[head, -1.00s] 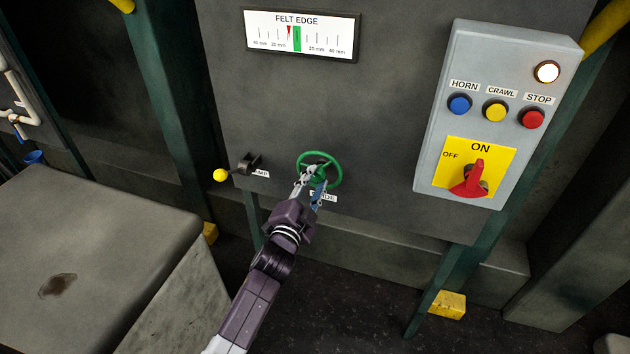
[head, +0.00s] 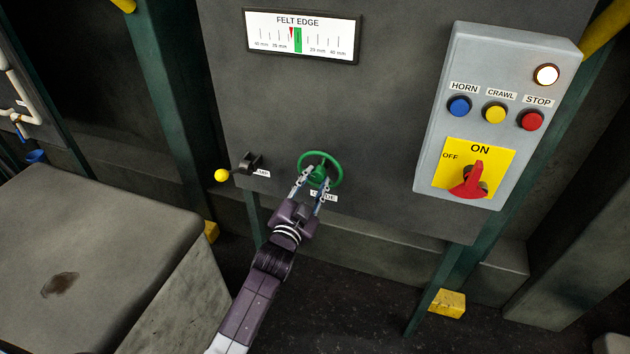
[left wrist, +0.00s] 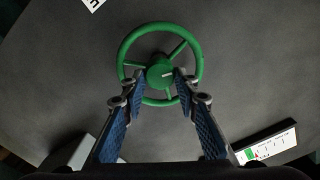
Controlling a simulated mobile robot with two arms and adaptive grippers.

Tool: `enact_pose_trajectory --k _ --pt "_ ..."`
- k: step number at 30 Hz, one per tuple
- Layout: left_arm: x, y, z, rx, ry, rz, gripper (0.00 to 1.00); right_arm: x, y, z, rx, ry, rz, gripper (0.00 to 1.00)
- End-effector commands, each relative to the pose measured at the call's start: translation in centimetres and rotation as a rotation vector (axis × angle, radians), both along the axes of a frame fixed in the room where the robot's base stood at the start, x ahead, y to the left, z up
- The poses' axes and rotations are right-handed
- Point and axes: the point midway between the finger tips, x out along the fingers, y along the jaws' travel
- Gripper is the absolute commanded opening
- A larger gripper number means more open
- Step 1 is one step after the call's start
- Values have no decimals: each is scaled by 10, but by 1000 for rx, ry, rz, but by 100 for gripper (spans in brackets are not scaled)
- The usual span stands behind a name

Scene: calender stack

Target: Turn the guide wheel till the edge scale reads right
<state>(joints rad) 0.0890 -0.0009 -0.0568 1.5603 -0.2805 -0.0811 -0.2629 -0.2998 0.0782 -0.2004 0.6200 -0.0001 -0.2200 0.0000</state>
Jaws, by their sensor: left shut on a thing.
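The green guide wheel (head: 339,164) is mounted on the dark panel and also shows in the left wrist view (left wrist: 199,62). My left gripper (head: 312,173) is at the wheel, with its fingers (left wrist: 160,77) on either side of the hub, shut on the wheel. The label below the wheel is partly hidden by the gripper. The edge scale (head: 330,42), headed FELT EDGE, is above. Its red pointer (head: 291,31) stands just left of the green band (head: 298,40). A corner of the scale shows in the left wrist view (left wrist: 265,146). My right gripper is not in view.
A lever with a yellow knob (head: 221,175) sticks out left of the wheel. A grey control box (head: 432,140) at right carries HORN, CRAWL and STOP buttons and a red switch (head: 470,181) under ON. A grey block (head: 120,235) stands at lower left.

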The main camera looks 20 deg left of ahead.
Motion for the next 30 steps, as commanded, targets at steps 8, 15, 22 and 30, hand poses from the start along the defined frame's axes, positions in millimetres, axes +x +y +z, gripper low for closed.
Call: enact_pose_trajectory --k 8,15,22,30 --pt "0 0 -2 0 4 0 35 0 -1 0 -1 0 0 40" --pt "0 0 -1 1 1 0 46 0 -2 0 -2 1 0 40" --pt "-5 0 -1 1 1 0 46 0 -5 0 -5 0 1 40" --pt "-46 2 -2 1 4 0 46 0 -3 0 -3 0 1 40"
